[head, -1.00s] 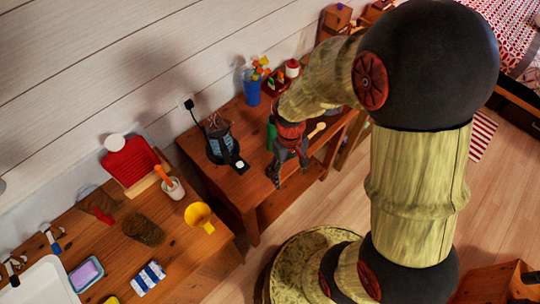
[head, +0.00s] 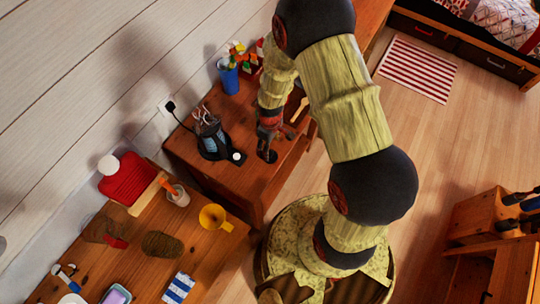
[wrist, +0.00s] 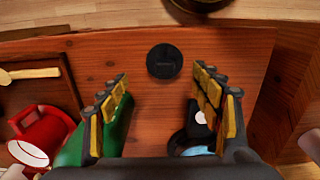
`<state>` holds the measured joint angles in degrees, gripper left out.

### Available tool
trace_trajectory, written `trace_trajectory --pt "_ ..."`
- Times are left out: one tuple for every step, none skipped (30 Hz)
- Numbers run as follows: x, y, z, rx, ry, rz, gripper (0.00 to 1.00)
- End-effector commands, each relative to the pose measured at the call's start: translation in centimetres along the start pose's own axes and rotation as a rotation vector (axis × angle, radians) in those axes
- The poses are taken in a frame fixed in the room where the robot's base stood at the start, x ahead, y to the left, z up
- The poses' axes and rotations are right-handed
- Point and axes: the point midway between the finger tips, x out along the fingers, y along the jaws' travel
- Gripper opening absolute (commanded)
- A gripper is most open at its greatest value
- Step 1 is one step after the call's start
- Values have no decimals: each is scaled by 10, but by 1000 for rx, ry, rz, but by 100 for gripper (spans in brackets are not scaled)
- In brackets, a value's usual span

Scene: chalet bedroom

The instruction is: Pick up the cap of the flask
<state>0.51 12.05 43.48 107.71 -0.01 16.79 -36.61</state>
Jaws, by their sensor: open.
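A round black disc, which looks like the flask's cap (wrist: 164,61), lies flat on the wooden table (wrist: 240,60) in the wrist view. My gripper (wrist: 160,76) is open and empty, its two fingers spread left and right. The cap shows just past the fingertips, roughly centred between them, and nothing touches it. A green thing (wrist: 112,135), possibly the flask, is partly hidden behind the left finger. In the head view my gripper (head: 268,146) points down over the front part of the table, right of the kettle.
A blue cup (head: 228,77) with colourful contents stands behind. In the wrist view, a wooden spoon (wrist: 30,74) and a red-and-white object (wrist: 40,135) are at left. The tabletop around the cap is bare.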

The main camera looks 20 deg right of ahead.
Motion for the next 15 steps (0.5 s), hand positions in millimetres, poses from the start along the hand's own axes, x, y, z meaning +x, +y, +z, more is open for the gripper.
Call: trace_trajectory --pt "4 -1 0 0 -1 0 65" --pt "5 -1 0 0 0 0 65" --pt "8 -2 0 0 0 0 65" --pt "11 -3 -1 0 -1 0 65" --pt "14 -4 -1 0 -1 -1 65" --pt "20 -5 -1 0 -2 -1 65" --pt "24 -6 -1 0 -2 -2 65" --pt "29 -8 -2 0 -2 -2 65" --pt "35 -9 -2 0 -2 -2 65" --pt "40 -8 -2 1 -2 -2 65" --pt "44 -8 -2 1 -2 -2 65" --pt "48 -8 -2 1 0 0 65" --pt "50 -8 -3 1 0 0 65" --pt "52 -8 -3 1 0 0 65" --pt "53 -8 -3 1 0 0 65"
